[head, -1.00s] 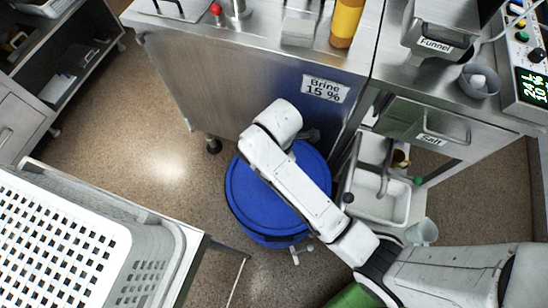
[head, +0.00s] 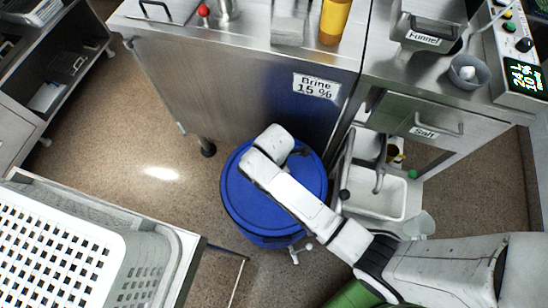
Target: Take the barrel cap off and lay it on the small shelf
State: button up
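A blue barrel (head: 262,234) stands on the floor in front of the steel cabinet labelled "Brine 15 %". Its round blue lid (head: 245,205) is on top, and a small tap shows low on its near side. My white arm reaches over the lid from the lower right. My gripper is hidden beneath the arm's end, so I cannot see its fingers or whether it touches anything. A separate small barrel cap cannot be made out; the arm covers part of the lid. I cannot tell which surface is the small shelf.
A white perforated basket (head: 50,255) stands on a table at lower left. The steel cabinet (head: 240,85) rises directly behind the barrel. A sink (head: 375,195) is close on the barrel's right, below the "Salt" drawer (head: 425,125). Open floor lies left of the barrel.

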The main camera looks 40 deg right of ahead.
jog(key=c, duration=0.9)
